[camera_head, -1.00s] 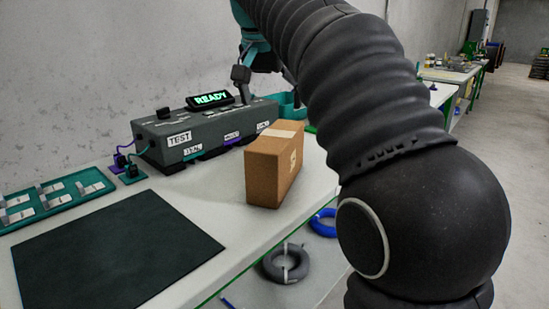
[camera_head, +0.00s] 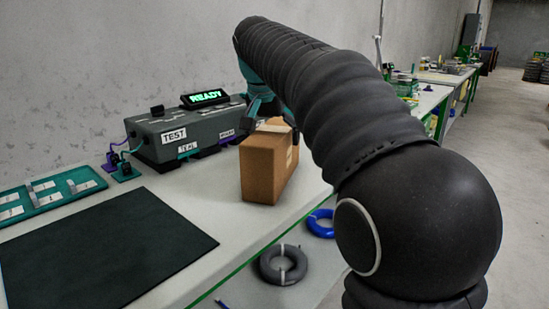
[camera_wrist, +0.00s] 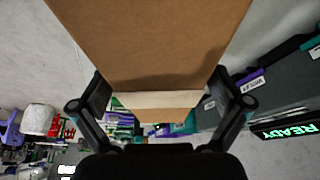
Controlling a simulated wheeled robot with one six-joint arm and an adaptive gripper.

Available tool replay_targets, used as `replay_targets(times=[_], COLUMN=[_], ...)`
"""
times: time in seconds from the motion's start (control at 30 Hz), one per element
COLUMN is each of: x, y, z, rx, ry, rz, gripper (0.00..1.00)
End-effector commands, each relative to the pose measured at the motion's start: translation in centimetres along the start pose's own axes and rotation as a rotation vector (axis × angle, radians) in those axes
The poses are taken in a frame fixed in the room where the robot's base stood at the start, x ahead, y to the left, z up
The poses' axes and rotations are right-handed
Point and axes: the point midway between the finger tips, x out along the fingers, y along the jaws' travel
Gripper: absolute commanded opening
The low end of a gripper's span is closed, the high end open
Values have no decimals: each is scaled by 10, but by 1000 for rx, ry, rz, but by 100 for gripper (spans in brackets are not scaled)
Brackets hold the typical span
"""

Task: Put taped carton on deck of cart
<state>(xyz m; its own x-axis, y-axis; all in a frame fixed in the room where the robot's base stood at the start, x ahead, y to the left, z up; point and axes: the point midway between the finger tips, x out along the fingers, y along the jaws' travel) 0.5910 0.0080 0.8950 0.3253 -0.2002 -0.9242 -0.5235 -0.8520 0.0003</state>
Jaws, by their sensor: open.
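The taped carton (camera_head: 265,172) is a brown box with pale tape on its top, upright on the white bench near its front edge. My gripper (camera_head: 274,112) is at the carton's top, partly hidden behind my arm in the head view. In the wrist view, the carton (camera_wrist: 150,40) fills the upper middle and its tape strip shows at the near end. The two dark fingers of my gripper (camera_wrist: 160,85) are spread, one on each side of the carton. A gap shows beside the tape on both sides. I cannot make out a cart.
A grey test box (camera_head: 185,132) with a green READY display (camera_head: 205,97) stands behind the carton. A black mat (camera_head: 105,245) and teal tray (camera_head: 45,192) lie to the left. Coils of grey cable (camera_head: 283,265) and blue cable (camera_head: 320,223) lie on the shelf below.

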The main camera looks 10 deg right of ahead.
Motion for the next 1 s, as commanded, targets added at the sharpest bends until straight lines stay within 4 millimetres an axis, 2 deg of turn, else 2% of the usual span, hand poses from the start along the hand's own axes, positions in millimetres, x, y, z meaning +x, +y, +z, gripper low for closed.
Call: replay_targets(times=[0.13,0.43,0.7,0.8,1.0], x=[16,19,19,18,18], y=[0,0,0,0,0], z=[0,0,0,0,0], rx=[0,0,0,0,0], ry=[0,1,0,2,2], rz=[0,-1,0,-1,-1], gripper=[100,100,32,11,11])
